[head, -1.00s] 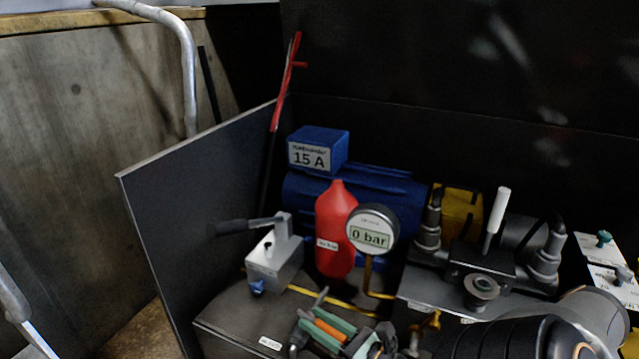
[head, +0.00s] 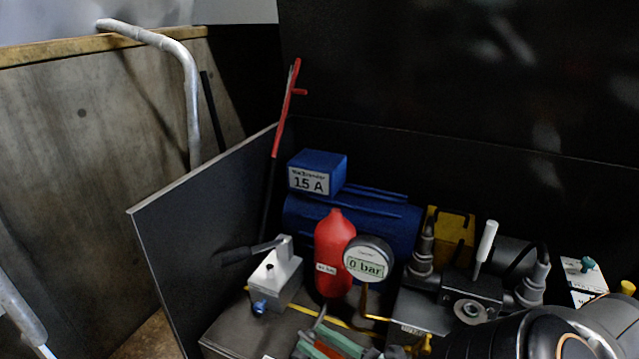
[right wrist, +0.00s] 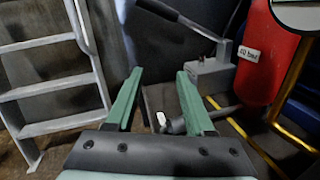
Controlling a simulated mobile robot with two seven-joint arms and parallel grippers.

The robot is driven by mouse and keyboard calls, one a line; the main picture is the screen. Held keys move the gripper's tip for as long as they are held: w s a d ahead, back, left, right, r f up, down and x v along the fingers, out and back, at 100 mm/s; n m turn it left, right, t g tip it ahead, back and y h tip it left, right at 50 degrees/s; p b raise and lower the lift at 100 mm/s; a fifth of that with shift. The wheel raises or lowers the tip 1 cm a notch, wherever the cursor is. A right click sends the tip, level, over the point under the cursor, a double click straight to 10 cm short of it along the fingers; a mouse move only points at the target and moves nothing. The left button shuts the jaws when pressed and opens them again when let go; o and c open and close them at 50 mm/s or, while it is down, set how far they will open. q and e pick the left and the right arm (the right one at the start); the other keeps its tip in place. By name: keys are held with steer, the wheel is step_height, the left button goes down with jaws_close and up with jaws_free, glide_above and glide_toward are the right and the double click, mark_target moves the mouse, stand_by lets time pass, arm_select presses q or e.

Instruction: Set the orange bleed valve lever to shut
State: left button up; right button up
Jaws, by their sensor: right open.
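My right gripper (head: 318,345) has green fingers and is at the bottom edge of the head view, low in front of the red bottle. Its fingers are apart in the right wrist view (right wrist: 158,80), with no object clamped between them. A dark grey rod with a white end (right wrist: 165,122) shows beyond and between the fingers. An orange strip (head: 324,346) shows between the green fingers in the head view; I cannot tell whether it is the bleed valve lever. No clear orange lever shows in the right wrist view. My left gripper is out of view.
A grey hand pump block (head: 276,280) with a black handle, a red bottle (head: 333,250) and a gauge reading 0 bar (head: 367,262) stand close behind the gripper. A blue motor (head: 380,218) is behind them. A dark side panel (head: 195,240) borders the left.

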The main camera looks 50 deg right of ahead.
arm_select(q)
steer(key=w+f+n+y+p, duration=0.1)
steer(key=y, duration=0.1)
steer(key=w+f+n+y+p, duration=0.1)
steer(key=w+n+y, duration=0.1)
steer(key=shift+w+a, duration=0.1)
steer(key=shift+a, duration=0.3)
arm_select(e)
steer(key=s+a+r, duration=0.3)
steer(key=s+a, duration=0.2)
steer(key=a, duration=0.1)
steer(key=shift+s+r, duration=0.15)
steer(key=shift+s, duration=0.1)
steer(key=shift+a, duration=0.1)
